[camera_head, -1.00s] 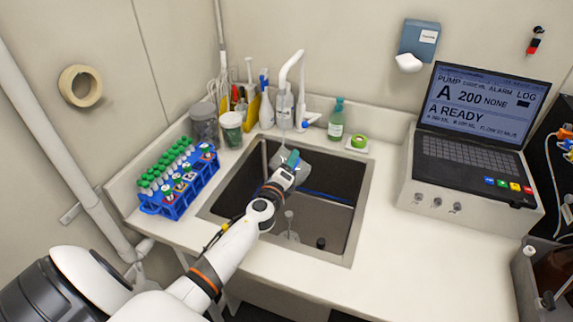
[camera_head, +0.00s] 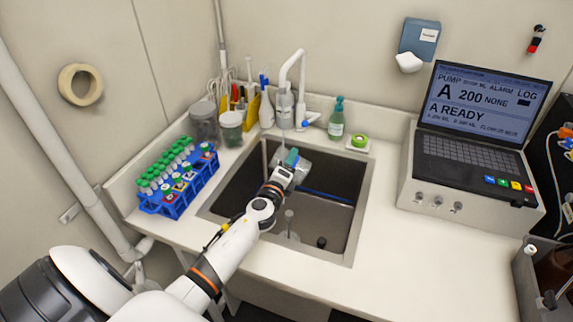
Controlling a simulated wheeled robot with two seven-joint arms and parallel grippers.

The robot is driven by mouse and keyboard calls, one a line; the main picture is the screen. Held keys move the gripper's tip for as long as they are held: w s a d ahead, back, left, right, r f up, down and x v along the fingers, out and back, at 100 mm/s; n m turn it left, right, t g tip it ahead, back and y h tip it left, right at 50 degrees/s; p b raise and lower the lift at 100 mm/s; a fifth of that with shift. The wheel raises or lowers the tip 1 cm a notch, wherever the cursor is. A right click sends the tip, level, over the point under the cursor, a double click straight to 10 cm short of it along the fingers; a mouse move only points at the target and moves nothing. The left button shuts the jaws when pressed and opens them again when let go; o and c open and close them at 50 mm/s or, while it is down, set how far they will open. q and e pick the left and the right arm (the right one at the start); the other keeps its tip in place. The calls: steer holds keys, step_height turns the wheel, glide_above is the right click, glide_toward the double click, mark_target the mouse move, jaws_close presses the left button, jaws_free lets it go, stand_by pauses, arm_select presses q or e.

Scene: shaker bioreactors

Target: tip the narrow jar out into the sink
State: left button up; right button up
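The sink (camera_head: 362,205) is a dark rectangular basin set into the white counter. My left arm reaches over its front edge from the lower left. My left gripper (camera_head: 291,160), with teal fingertips, is over the back half of the basin. It appears shut on a clear, greyish jar (camera_head: 302,170), which sits at the fingertips over the sink, behind the gripper and partly hidden by it. The jar looks tilted. I cannot make out its mouth or any liquid. My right gripper is not in view.
The white faucet (camera_head: 299,75) stands close behind the jar. A blue tube rack (camera_head: 180,200) with green-capped tubes is left of the sink. A green bottle (camera_head: 336,122) stands behind it. A pump console (camera_head: 455,190) is at right. The counter in front of it is clear.

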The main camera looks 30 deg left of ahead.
arm_select(q)
steer(key=shift+f+n+b, duration=0.3)
steer(key=shift+n+b, duration=0.15)
steer(key=shift+n, duration=0.65)
steer(key=n+b, duration=0.1)
steer(key=n, duration=0.7)
steer(key=shift+f, duration=0.15)
steer(key=n, duration=0.5)
steer(key=shift+d+f+b, duration=0.1)
steer(key=shift+d+b, duration=0.15)
steer(key=shift+b, duration=0.15)
steer(key=n, duration=0.4)
steer(key=n+p, duration=0.1)
steer(key=n, duration=0.2)
steer(key=shift+w+d+n, duration=0.1)
steer(key=shift+d+n, duration=0.05)
steer(key=shift+n, duration=0.15)
